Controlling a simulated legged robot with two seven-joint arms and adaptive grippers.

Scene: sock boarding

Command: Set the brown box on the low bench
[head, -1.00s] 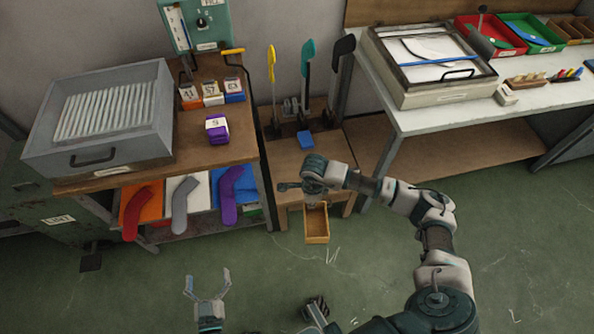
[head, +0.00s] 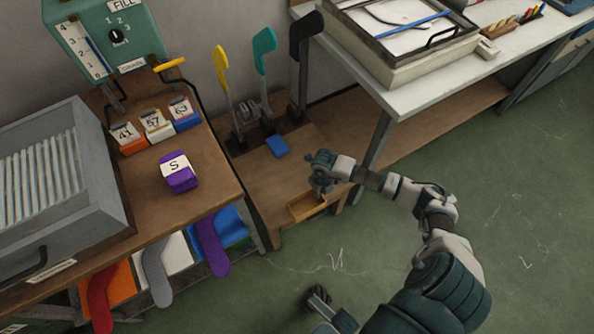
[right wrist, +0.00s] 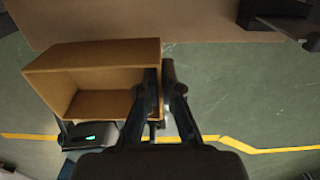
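The brown box (head: 306,208) is a small open-topped box at the front edge of the low bench (head: 243,176). My right gripper (head: 322,186) is shut on one wall of it. In the right wrist view the box (right wrist: 95,58) hangs from my right gripper (right wrist: 160,88), its wall between the fingertips, with floor showing around it. The bench (right wrist: 190,24) lies along the top of that view. I cannot tell whether the box touches the bench.
Yellow, teal (head: 263,60) and black sock forms stand at the bench's back, with a blue block (head: 277,146) before them. A wooden table (head: 170,200) with hanging socks stands left. A white table (head: 420,95) stands right, its leg beside the bench. The bench's front middle is bare.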

